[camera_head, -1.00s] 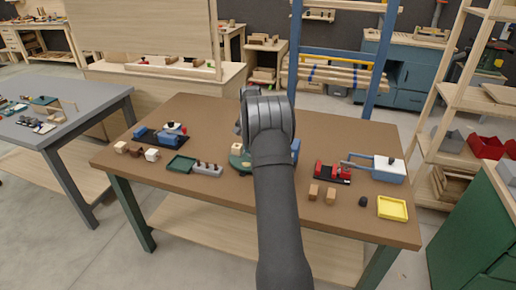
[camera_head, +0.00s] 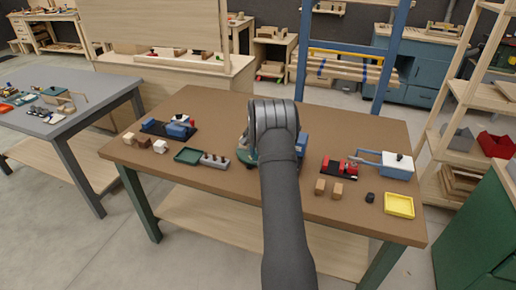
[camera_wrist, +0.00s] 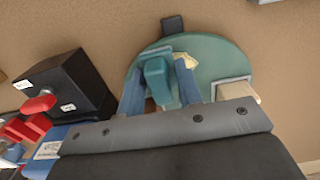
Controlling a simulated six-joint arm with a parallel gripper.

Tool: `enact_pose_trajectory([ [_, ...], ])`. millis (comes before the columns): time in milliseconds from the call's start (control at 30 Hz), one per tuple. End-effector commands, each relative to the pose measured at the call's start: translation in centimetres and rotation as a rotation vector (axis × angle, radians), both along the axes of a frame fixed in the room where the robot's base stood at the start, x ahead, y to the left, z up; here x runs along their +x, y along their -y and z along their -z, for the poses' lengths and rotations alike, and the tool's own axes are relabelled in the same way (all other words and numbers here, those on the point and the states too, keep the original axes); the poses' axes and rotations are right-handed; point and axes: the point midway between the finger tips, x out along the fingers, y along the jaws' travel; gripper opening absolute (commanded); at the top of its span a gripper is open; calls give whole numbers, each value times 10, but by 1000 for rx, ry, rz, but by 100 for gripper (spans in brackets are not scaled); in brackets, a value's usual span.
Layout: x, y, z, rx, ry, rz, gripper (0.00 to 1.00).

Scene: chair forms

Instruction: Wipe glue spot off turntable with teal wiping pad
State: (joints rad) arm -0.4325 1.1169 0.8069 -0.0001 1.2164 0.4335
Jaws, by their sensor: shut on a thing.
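The turntable (camera_wrist: 215,62) is a round green-teal disc on the brown table. In the head view only its edge (camera_head: 243,154) shows beside my arm. My gripper (camera_wrist: 160,88) has blue fingers shut on the teal wiping pad (camera_wrist: 156,75), over the left part of the disc. I cannot tell whether the pad touches the surface. A pale yellow patch (camera_wrist: 186,61), perhaps the glue spot, shows just right of the pad, partly hidden by the right finger. In the head view my arm hides the gripper and pad.
A black block with a red knob (camera_wrist: 62,85) stands left of the turntable. A small dark block (camera_wrist: 172,25) sits at its far rim, and a pale block (camera_wrist: 240,91) at its right.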

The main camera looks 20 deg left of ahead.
Motion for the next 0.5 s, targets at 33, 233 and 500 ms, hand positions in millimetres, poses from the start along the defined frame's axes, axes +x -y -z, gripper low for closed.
enact_pose_trajectory([
  [33,0,-5,6,-1,-2,-2,14],
  [233,0,-23,5,0,-1,-2,11],
  [500,0,-48,6,-1,-1,-2,11],
])
